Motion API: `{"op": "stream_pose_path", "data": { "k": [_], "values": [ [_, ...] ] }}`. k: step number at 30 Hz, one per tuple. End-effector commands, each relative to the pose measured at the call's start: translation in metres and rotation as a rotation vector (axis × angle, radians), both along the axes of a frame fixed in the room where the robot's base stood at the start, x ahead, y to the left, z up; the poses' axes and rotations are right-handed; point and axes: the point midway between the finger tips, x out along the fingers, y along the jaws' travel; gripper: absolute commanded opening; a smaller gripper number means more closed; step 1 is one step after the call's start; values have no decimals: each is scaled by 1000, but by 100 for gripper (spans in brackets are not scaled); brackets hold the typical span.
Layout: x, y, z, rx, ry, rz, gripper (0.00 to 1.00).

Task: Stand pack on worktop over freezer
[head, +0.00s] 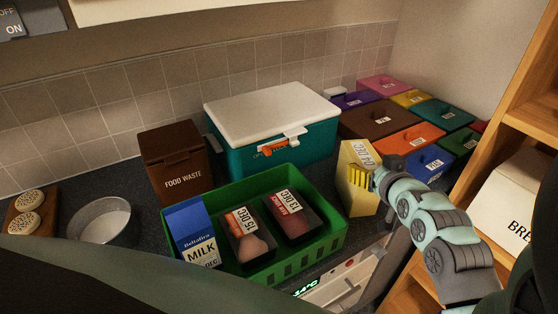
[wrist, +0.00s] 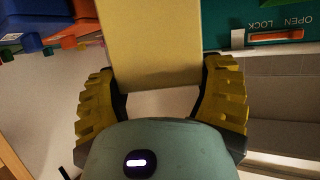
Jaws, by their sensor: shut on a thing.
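The pack is a pale yellow box (head: 354,202) with a white printed label near its top. It stands roughly upright at the right end of the dark worktop (head: 120,260), right of the green crate. My gripper (head: 360,178) comes from the right and is shut on it; its ribbed yellow fingers grip the sides. In the wrist view the pack (wrist: 150,45) fills the space between the fingers of the gripper (wrist: 160,82). Whether its base touches the worktop is hidden. The freezer front (head: 345,285) with a lit temperature display shows below the worktop edge.
The green crate (head: 278,270) holds a milk carton and two dated packs. A teal cool box (head: 310,140) and brown food waste bin (head: 180,178) stand behind. Several coloured lidded boxes (head: 405,138) fill the back right. Wooden shelving (head: 490,165) rises at right.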

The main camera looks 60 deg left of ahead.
Motion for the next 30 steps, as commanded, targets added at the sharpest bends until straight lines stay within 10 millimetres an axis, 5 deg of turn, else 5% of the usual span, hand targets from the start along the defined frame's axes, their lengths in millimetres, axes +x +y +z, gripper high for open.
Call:
{"op": "stream_pose_path", "data": {
  "k": [10, 11, 17, 30],
  "values": [
    [-1, 1, -5, 4, -4, 4, 28],
    [-1, 1, -6, 1, -3, 3, 77],
    [-1, 1, -6, 1, -2, 3, 98],
    [-2, -7, -4, 1, -2, -4, 100]
  ]
}}
